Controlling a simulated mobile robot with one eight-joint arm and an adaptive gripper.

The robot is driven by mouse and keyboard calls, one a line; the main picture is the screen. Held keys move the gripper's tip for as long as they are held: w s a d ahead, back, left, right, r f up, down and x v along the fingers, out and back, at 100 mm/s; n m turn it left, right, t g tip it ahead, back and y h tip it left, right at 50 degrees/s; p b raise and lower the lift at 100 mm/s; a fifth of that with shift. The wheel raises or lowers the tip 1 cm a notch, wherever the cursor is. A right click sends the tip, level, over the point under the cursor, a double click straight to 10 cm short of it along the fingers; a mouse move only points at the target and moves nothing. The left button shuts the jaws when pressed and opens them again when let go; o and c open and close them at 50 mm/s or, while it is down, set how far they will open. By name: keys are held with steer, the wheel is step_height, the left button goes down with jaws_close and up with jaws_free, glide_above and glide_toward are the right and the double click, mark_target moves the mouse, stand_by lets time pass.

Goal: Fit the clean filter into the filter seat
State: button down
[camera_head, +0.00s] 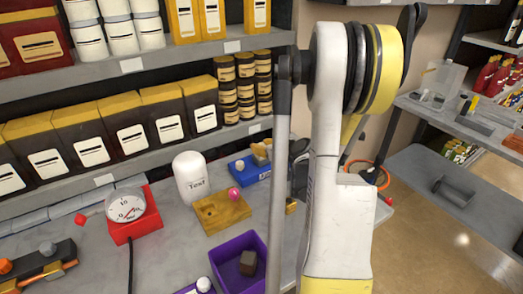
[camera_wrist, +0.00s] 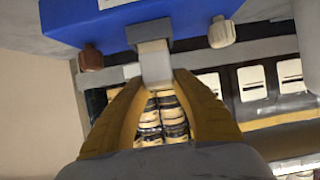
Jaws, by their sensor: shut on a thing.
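My gripper (camera_wrist: 158,80) is shut on a pale block, seemingly the clean filter (camera_wrist: 154,61), held between its yellow fingertips. The filter's far end meets a grey bracket, probably the filter seat (camera_wrist: 150,31), on a blue unit (camera_wrist: 90,14). The view does not show how far in it sits. A brown knob (camera_wrist: 91,58) and a pale knob (camera_wrist: 221,34) stick out from the blue unit on either side. In the head view, a blue unit (camera_head: 250,176) is on the bench beside my arm. My gripper and the filter are not clear there.
Shelves with boxes (camera_head: 160,118) and jars (camera_head: 264,92) rise behind. My arm crosses the middle.

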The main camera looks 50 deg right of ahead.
steer(key=shift+f, duration=0.2)
steer(key=c, duration=1.1)
jaws_free()
steer(key=shift+r, duration=0.1)
steer(key=shift+c, duration=0.2)
steer(key=shift+r, duration=0.1)
